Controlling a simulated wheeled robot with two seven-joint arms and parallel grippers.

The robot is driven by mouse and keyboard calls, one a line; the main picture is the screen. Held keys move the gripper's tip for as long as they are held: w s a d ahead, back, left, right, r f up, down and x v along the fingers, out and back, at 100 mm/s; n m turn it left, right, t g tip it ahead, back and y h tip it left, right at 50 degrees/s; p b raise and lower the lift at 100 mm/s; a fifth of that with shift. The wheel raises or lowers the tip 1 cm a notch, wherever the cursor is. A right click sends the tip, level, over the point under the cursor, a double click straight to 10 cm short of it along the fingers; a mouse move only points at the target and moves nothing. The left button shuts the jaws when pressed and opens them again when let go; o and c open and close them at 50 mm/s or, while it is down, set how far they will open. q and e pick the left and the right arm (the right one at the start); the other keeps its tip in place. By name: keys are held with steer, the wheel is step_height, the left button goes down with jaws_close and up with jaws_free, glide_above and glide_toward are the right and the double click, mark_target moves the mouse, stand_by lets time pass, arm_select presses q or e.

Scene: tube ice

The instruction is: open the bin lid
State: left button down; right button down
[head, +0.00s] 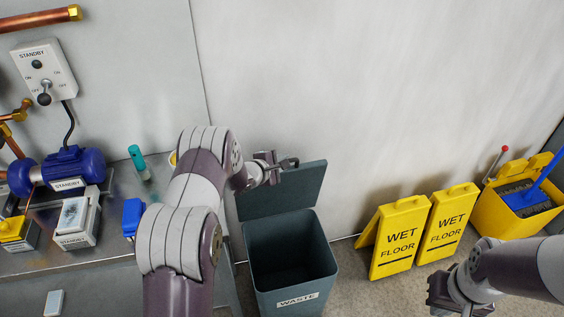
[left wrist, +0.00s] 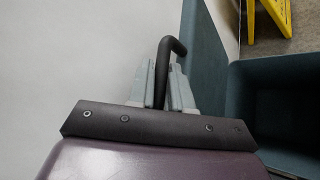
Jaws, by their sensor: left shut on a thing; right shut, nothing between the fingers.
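The waste bin (head: 290,290) stands on the floor at the middle bottom of the head view, labelled WASTE. Its lid (head: 285,195) is raised and tilted back towards the wall, and the dark inside shows. My left gripper (head: 285,164) is at the lid's upper edge. In the left wrist view its fingers (left wrist: 163,85) are shut on the dark bent lid handle (left wrist: 172,48), beside the lid panel (left wrist: 205,60). The open bin (left wrist: 275,90) shows at right there. My right gripper (head: 445,295) is at the lower right, shut and empty, apart from the bin.
Two yellow wet floor signs (head: 400,238) stand right of the bin. A yellow mop bucket (head: 510,215) is farther right. A metal bench (head: 30,262) at left carries a blue pump (head: 65,165) and small items. A pale wall (head: 370,80) is behind.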

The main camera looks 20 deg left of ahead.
arm_select(q)
steer(key=c, duration=1.1)
jaws_free()
steer(key=shift+c, duration=0.2)
steer(key=shift+s, duration=0.1)
steer(key=v, duration=1.2)
steer(key=shift+s+p, duration=0.25)
steer(key=shift+p, duration=0.05)
steer(key=shift+r, duration=0.1)
